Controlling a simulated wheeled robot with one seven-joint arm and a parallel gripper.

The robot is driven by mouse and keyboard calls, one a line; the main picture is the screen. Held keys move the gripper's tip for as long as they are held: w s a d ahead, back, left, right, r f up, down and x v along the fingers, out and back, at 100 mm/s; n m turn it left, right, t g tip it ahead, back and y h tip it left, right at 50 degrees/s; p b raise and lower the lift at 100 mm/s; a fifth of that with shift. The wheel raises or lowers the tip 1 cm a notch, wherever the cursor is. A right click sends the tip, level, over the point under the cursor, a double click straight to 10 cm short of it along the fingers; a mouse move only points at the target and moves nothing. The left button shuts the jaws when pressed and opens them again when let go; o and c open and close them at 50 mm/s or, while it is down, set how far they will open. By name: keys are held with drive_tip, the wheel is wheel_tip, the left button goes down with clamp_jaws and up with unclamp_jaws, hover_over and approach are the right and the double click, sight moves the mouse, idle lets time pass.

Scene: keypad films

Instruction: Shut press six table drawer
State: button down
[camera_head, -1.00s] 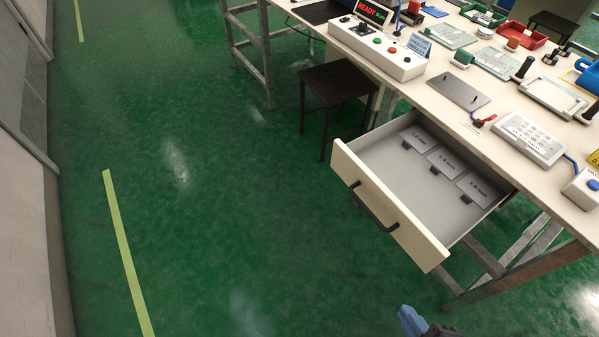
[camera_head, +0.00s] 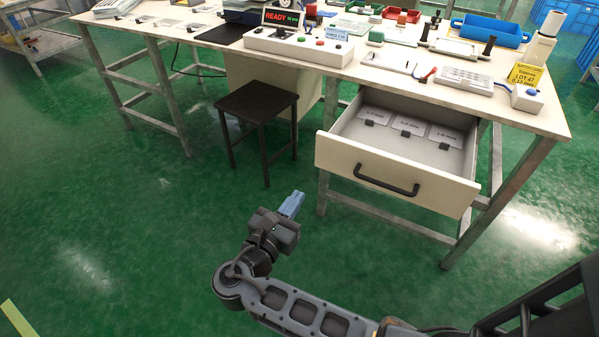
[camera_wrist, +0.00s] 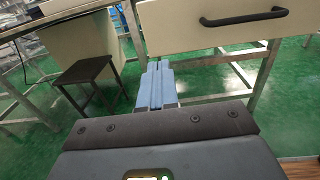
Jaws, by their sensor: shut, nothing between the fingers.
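The table drawer (camera_head: 399,172) is pulled out under the right part of the work table (camera_head: 440,90). Its cream front has a dark bar handle (camera_head: 386,181), and labelled grey plates (camera_head: 407,127) lie inside. In the wrist view the drawer front (camera_wrist: 215,32) and handle (camera_wrist: 244,18) show at the upper right. My gripper (camera_head: 292,204) is shut and empty, its blue fingers apart from the drawer, in front of it and to the left. The shut fingers also show in the wrist view (camera_wrist: 156,85), below the drawer front's left part.
A black stool (camera_head: 257,105) stands left of the drawer. A control box with a READY display (camera_head: 284,18), a keypad (camera_head: 466,79) and several trays are on the table top. The green floor before the drawer is clear.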

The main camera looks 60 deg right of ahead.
sight(327, 155)
drive_tip(key=d, duration=0.9)
drive_tip(key=w+d, duration=0.1)
drive_tip(key=d, duration=0.3)
drive_tip(key=shift+d+r, duration=0.1)
drive_tip(key=shift+d, duration=0.3)
